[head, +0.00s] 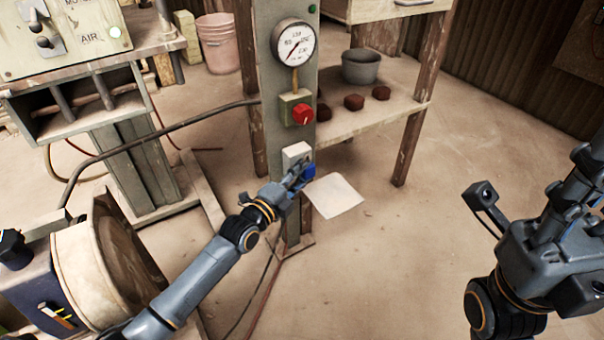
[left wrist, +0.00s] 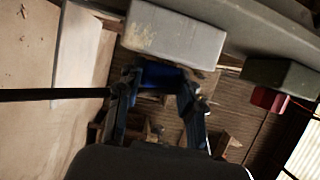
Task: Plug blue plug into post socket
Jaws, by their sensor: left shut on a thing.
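The grey-green post (head: 283,90) stands upright in the middle of the head view. A pale grey socket box (head: 297,152) is fixed on it below a red knob; it also fills the top of the left wrist view (left wrist: 175,35). My left gripper (head: 300,176) is shut on the blue plug (head: 309,171), at the lower edge of the box. In the left wrist view the plug (left wrist: 160,75) sits between the fingers, close against the box. The socket opening is hidden, so I cannot tell whether the plug is in it. My right gripper (head: 585,165) is at the right, away from the post.
A gauge (head: 295,43) and the red knob (head: 303,114) are on the post above. A wooden shelf table (head: 375,119) stands behind, with a grey bucket (head: 361,67). Floor at the right is clear.

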